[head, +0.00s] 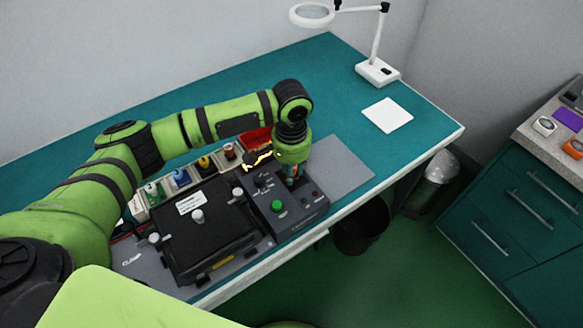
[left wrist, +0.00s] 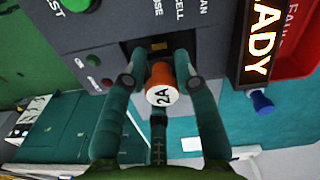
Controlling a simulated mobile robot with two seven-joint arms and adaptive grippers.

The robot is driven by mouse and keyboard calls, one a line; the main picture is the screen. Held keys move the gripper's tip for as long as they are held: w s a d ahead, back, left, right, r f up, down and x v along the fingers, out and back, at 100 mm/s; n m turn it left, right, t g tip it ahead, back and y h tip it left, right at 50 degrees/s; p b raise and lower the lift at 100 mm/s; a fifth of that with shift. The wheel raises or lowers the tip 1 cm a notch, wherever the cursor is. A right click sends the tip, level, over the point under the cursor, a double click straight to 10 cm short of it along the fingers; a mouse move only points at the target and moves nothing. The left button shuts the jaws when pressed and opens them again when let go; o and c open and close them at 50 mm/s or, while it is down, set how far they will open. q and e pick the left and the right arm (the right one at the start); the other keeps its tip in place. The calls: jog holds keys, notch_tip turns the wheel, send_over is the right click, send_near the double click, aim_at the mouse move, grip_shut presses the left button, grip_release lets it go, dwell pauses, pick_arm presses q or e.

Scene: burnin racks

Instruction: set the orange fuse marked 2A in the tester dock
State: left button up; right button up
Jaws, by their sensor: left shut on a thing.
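The orange fuse (left wrist: 159,76), with 2A on its pale round end, sits between the fingers of my left gripper (left wrist: 160,82) in the left wrist view. The gripper is shut on it. Just beyond the fuse is the dark recess of the tester dock (left wrist: 160,47), with a small brass patch inside. I cannot tell whether the fuse touches the dock. In the head view, my left gripper (head: 292,175) points down over the grey tester (head: 290,218), and the fuse is mostly hidden. My right gripper is not in view.
The tester has a green button (head: 278,205). Left of it is a black lidded box (head: 205,235) with white knobs. Behind stand a red bin (head: 257,139) and small bins of coloured fuses (head: 180,177). A grey mat (head: 340,168) lies clear to the right, near the table edge.

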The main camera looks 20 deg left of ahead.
pick_arm(q)
jog(key=shift+f+p, duration=0.35)
dwell(0.6)
jog(key=shift+f+p, duration=0.15)
jog(key=shift+p, duration=0.3)
dwell(0.5)
jog(key=o, duration=1)
notch_tip(320, 180, up, 5)
jog(key=p, duration=0.6)
